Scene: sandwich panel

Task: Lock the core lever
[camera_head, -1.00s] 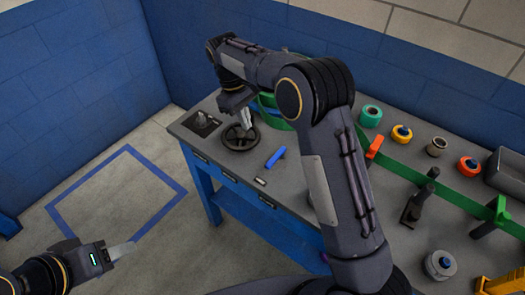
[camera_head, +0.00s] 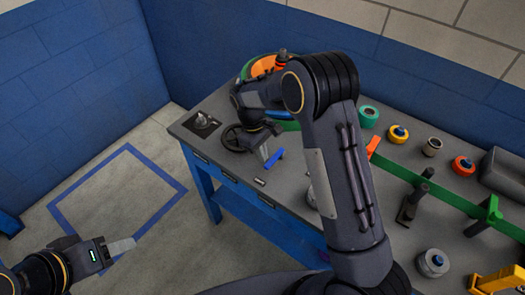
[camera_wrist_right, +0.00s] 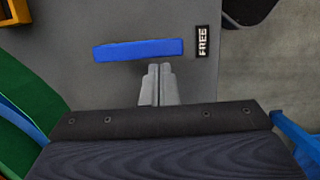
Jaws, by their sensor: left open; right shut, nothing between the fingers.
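The blue lever (camera_head: 275,157) lies on the grey bench top near its front edge. In the right wrist view the lever (camera_wrist_right: 138,50) is a flat bar lying across the picture, with its right end near a black label reading FREE (camera_wrist_right: 202,41). My right gripper (camera_head: 264,151) is shut and empty, close to the lever. In its wrist view, the fingertips (camera_wrist_right: 158,68) are just below the lever's right part; I cannot tell whether they touch it. My left gripper (camera_head: 128,246) hangs low over the floor at the left, away from the bench.
A dark handwheel (camera_head: 232,138) is partly hidden behind my right gripper. A small lever on a dark plate (camera_head: 202,122) sits at the bench's left corner. A green rail (camera_head: 425,178) and several coloured rolls, including a teal one (camera_head: 368,116), occupy the right side.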

